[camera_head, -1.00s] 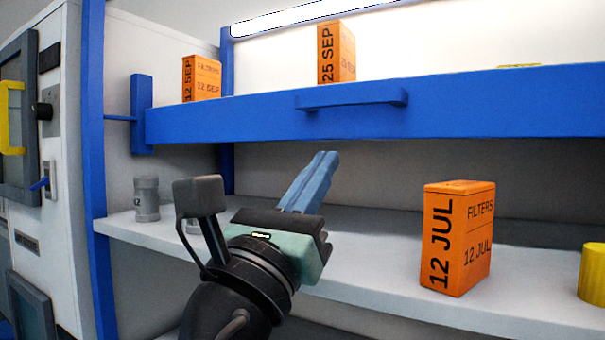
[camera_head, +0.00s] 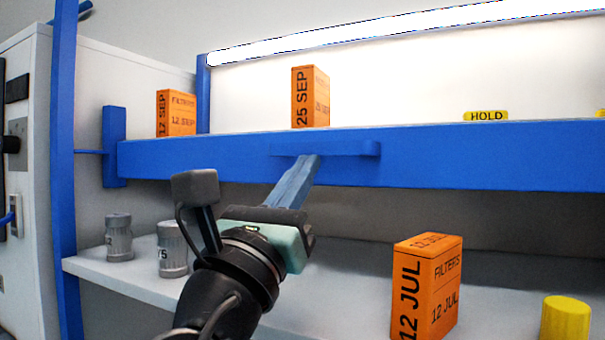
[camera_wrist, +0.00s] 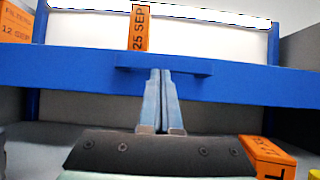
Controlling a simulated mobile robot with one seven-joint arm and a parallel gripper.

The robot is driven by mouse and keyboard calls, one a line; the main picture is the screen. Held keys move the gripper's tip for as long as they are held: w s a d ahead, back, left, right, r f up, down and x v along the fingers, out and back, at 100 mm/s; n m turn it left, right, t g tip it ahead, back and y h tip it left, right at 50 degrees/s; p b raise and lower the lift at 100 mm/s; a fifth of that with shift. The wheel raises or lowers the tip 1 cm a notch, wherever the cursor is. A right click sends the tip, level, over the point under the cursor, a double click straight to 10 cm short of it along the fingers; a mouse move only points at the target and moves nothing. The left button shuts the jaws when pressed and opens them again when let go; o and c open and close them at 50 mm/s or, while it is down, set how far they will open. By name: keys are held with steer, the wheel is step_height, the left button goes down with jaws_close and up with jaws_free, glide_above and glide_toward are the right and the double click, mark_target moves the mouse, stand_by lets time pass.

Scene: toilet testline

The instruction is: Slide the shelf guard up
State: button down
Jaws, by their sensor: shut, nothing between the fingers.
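The shelf guard (camera_head: 440,158) is a long blue bar across the front of the upper shelf, with a blue handle (camera_head: 345,148) on its face. It also shows in the wrist view (camera_wrist: 250,85), with the handle (camera_wrist: 190,65) near the top middle. My gripper (camera_head: 310,160) has its blue fingers together, with nothing between them. In both views the fingertips overlap the lower edge of the handle, near its middle. I cannot tell whether they touch it. In the wrist view the fingertips (camera_wrist: 160,72) point up at the handle's underside.
Orange boxes (camera_head: 310,97) (camera_head: 176,113) and a yellow HOLD item (camera_head: 486,116) stand behind the guard. On the lower shelf are an orange 12 JUL box (camera_head: 428,285), a yellow cylinder (camera_head: 566,318) and grey canisters (camera_head: 119,238). A blue post (camera_head: 65,180) stands at left.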

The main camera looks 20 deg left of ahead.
step_height(320, 180, up, 7)
steer(key=p, duration=0.4)
steer(key=shift+s+p, duration=0.15)
steer(key=shift+p, duration=0.2)
